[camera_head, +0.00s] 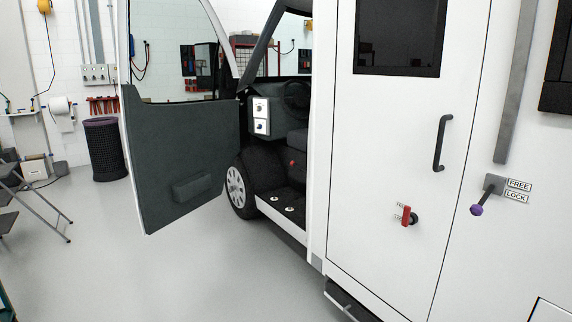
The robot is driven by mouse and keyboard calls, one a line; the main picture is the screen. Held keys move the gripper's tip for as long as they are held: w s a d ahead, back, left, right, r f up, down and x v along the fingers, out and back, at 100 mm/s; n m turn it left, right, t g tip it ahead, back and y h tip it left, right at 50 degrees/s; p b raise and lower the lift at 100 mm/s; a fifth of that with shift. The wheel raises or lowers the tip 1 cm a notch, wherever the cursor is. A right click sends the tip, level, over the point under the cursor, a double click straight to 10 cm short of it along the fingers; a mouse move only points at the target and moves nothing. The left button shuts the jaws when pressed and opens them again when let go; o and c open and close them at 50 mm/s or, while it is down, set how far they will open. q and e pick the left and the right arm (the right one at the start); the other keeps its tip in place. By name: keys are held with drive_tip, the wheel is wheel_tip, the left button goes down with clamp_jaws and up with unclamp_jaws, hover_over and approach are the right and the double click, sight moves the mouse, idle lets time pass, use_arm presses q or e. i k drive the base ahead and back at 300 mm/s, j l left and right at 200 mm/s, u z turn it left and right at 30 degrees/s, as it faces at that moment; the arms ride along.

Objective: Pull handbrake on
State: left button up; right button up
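The motorhome's cab door (185,160) stands wide open at the left. No handbrake lever is clearly visible, and the motorhome's side wall hides part of the cab. Neither of my grippers is in view.
A closed white door (385,180) has a black handle (442,143) and a red turn handle (406,215). Right of it, a purple-knobbed lever (484,195) sits beside FREE and LOCK labels. A folding stand (38,200) is far left. The grey floor (170,270) is clear.

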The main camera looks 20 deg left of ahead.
sight(292, 163)
drive_tip(key=i+j+u, duration=0.1)
drive_tip(key=i+j, duration=0.35)
drive_tip(key=i+j+u, duration=0.1)
drive_tip(key=i+j, duration=0.3)
drive_tip(key=i, duration=0.2)
drive_tip(key=i+j+u, duration=0.1)
drive_tip(key=i+j, duration=0.3)
drive_tip(key=i, duration=0.15)
drive_tip(key=i+j+u, duration=0.15)
drive_tip(key=i+j, duration=0.2)
drive_tip(key=i, duration=0.2)
drive_tip(key=i+j+z, duration=0.15)
drive_tip(key=z, duration=0.55)
